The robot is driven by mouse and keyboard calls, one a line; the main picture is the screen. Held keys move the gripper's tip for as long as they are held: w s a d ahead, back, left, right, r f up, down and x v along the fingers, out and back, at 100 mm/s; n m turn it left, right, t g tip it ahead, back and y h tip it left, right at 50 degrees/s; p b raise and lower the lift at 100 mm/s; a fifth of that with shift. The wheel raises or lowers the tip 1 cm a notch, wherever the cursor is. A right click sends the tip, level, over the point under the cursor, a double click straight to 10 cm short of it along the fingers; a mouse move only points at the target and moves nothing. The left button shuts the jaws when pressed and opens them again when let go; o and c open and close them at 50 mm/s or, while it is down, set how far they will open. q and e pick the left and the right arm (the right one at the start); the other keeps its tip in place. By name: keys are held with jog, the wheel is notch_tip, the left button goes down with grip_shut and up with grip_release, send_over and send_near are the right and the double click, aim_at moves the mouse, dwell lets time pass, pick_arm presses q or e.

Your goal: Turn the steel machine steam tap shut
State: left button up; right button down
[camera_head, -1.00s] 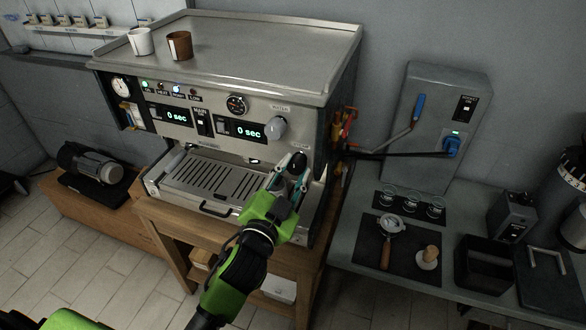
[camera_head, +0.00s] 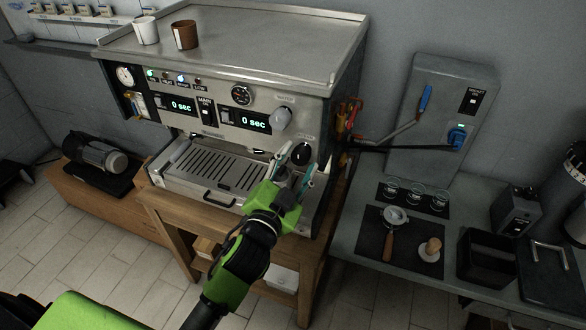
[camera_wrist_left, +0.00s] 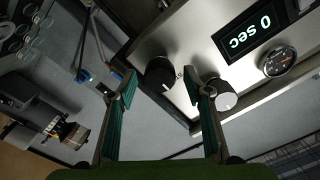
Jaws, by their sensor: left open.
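The steel machine (camera_head: 250,50) stands on a wooden stand. Its black round steam tap (camera_head: 301,154) is on the lower right of the front panel, below a pale grey knob (camera_head: 279,119). In the left wrist view the black tap (camera_wrist_left: 160,72) shows between the fingertips but beyond them, with the grey knob (camera_wrist_left: 224,100) to the right, partly behind a finger. My left gripper (camera_head: 296,174) is open and empty, just in front of and below the tap; I see no contact. My right gripper is not in view.
A drip tray (camera_head: 215,172) juts out left of the gripper. Pipes and red-handled valves (camera_head: 350,118) are on the machine's right side. A grey wall box (camera_head: 440,110) stands behind the right counter, which holds a portafilter (camera_head: 392,216) and a tamper (camera_head: 430,250).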

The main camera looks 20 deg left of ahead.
pick_arm(q)
jog(key=s, duration=1.2)
jog(key=shift+a, duration=0.2)
jog(key=shift+w, duration=0.1)
jog(key=s+d+f+n+g+b, duration=0.1)
jog(key=s+f+g+b, duration=0.2)
jog(key=f, duration=1.8)
jog(key=s+f+n+g+b, duration=0.1)
jog(key=s+f+g, duration=0.3)
jog(key=f, duration=1.8)
jog(key=s+a+f+n+g+b, duration=0.1)
jog(key=s+a+f+g, duration=0.15)
jog(key=s+f, duration=0.6)
jog(key=s+a+f+g+b, duration=0.15)
jog(key=s+f+g, duration=0.35)
jog(key=f, duration=0.6)
jog(key=s+a+f+n+g+b, duration=0.1)
jog(key=s+f, duration=0.3)
jog(key=s, duration=0.4)
jog(key=s+a+f+n+g, duration=0.1)
jog(key=s+a+f, duration=0.1)
jog(key=s+f, duration=0.3)
jog(key=s, duration=0.3)
jog(key=shift+s+f+y+b, duration=0.15)
jog(key=shift+s+y+b, duration=0.15)
jog(key=shift+b, duration=0.05)
